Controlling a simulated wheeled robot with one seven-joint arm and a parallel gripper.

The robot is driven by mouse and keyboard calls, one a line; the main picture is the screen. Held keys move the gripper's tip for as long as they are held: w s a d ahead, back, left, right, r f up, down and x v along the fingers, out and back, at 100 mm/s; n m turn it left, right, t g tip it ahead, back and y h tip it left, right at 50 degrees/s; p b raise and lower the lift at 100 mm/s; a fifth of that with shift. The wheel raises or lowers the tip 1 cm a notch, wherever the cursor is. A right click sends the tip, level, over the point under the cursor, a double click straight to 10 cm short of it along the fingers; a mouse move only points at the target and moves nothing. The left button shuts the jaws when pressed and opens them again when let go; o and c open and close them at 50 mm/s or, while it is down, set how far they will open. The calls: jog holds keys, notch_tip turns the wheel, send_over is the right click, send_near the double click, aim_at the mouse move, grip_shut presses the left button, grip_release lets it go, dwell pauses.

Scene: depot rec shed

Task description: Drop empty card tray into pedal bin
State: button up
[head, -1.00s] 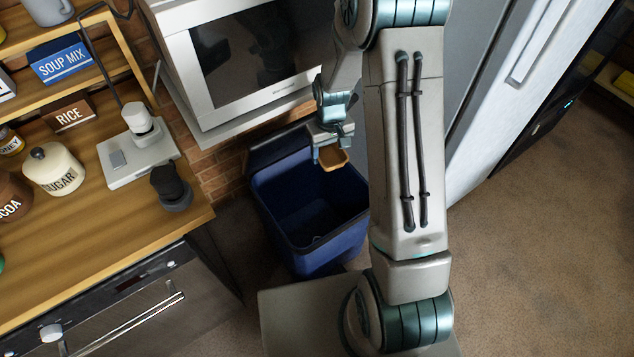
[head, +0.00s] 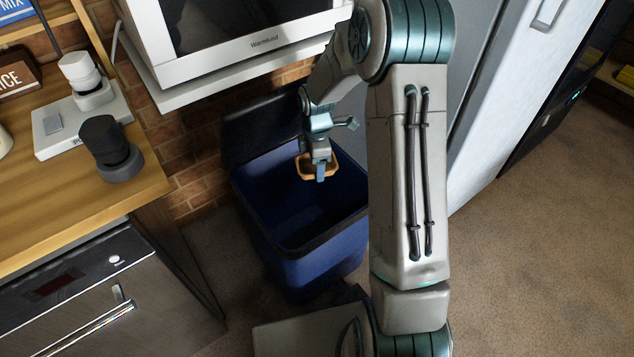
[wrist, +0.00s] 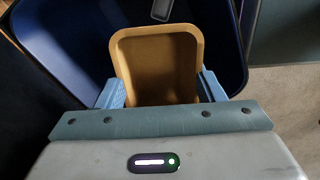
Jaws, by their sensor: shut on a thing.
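The card tray (head: 304,168) is small, tan and shallow, with an empty inside. My gripper (head: 319,168) is shut on it and holds it over the open mouth of the pedal bin. In the wrist view the tray (wrist: 157,60) sits between the two blue fingers of my gripper (wrist: 161,92). The pedal bin (head: 305,265) is dark blue, with its dark lid (head: 262,120) raised at the back. In the wrist view the bin's rim (wrist: 243,60) runs around the tray.
A wooden counter (head: 120,200) with a dark round object (head: 108,150) and a white base (head: 75,120) stands at left, above an oven (head: 90,300). A white microwave (head: 240,50) is above the bin. A pale fridge door (head: 500,100) is at right. Brown floor lies open at right.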

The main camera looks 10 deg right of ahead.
jog(key=f+n+b, duration=0.1)
jog(key=f, duration=0.1)
jog(key=w+f+n+b, duration=0.1)
jog(key=f+n+b, duration=0.1)
jog(key=shift+d+f+n+b, duration=0.1)
jog(key=shift+n+b, duration=0.2)
notch_tip(320, 180, down, 6)
jog(key=b, duration=0.5)
jog(key=o, duration=1)
jog(key=shift+o, duration=0.2)
notch_tip(320, 180, up, 14)
jog(key=p, duration=0.5)
